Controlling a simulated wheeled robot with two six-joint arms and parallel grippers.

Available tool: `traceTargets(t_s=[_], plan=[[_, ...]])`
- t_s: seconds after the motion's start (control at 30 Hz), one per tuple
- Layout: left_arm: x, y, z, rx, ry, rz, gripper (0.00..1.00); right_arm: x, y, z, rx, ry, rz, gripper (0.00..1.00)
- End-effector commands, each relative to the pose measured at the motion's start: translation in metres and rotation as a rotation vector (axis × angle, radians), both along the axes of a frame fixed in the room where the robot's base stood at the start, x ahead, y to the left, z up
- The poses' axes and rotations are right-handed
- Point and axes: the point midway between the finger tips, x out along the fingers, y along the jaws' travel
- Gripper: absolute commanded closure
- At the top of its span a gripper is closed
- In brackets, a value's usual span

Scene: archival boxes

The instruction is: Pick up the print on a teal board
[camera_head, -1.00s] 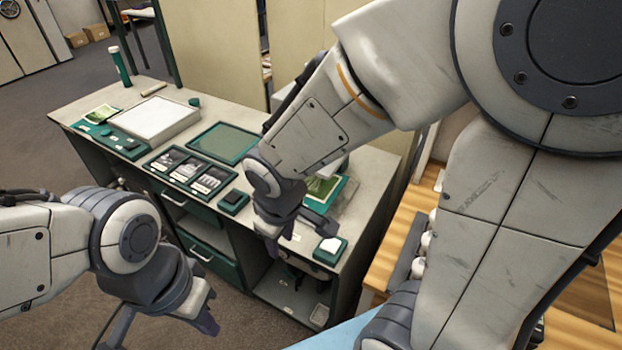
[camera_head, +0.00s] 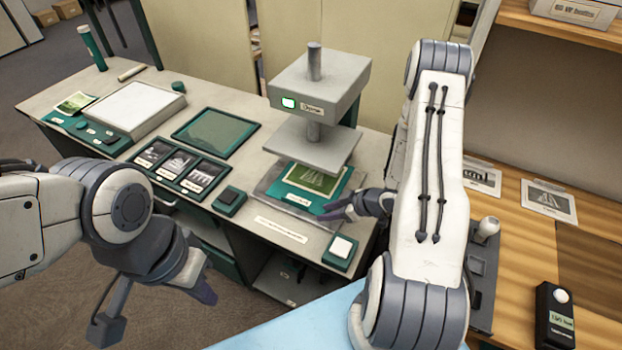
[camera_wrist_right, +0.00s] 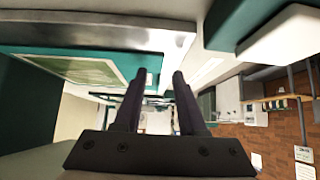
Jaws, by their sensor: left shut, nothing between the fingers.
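The print (camera_head: 314,178), a green picture on a teal board (camera_head: 297,191), lies on the grey bed of a press (camera_head: 320,82), below its raised plate. It also shows at the left of the right wrist view (camera_wrist_right: 85,70). My right gripper (camera_head: 338,210) is open at the board's front right edge; its fingers (camera_wrist_right: 160,72) stand apart in the right wrist view with nothing clearly between them. The board's edge is close to one finger; I cannot tell whether they touch. My left gripper (camera_head: 207,292) is shut and empty, in front of the bench.
The press plate (camera_head: 312,142) hangs low over the board. A teal block with a white top (camera_head: 341,247) sits at the bench front. A dark pad (camera_head: 229,199), a photo tray (camera_head: 182,165) and an empty teal frame (camera_head: 215,135) lie left. A wooden table (camera_head: 520,215) stands right.

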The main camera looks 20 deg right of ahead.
Motion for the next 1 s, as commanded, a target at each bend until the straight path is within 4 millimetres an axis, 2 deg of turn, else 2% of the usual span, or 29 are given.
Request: traceTargets(t_s=[0.1,0.37,0.67,0.8,1.0], plan=[[0.000,0.000,0.006,0.000,0.000,0.000,1.00,0.018,0.016,0.002,-0.001,0.000,0.008,0.60],[0.000,0.000,0.009,0.000,0.000,0.000,1.00,0.034,0.028,0.001,-0.002,0.002,0.003,0.60],[0.000,0.000,0.020,0.000,0.000,0.000,1.00,0.070,0.056,0.002,-0.002,0.001,0.002,0.60],[0.000,0.000,0.024,0.000,0.000,0.000,1.00,0.074,0.059,-0.007,-0.001,0.003,-0.002,0.60],[0.000,0.000,0.023,0.000,0.000,0.000,1.00,0.075,0.059,-0.008,-0.001,0.002,-0.003,0.60]])
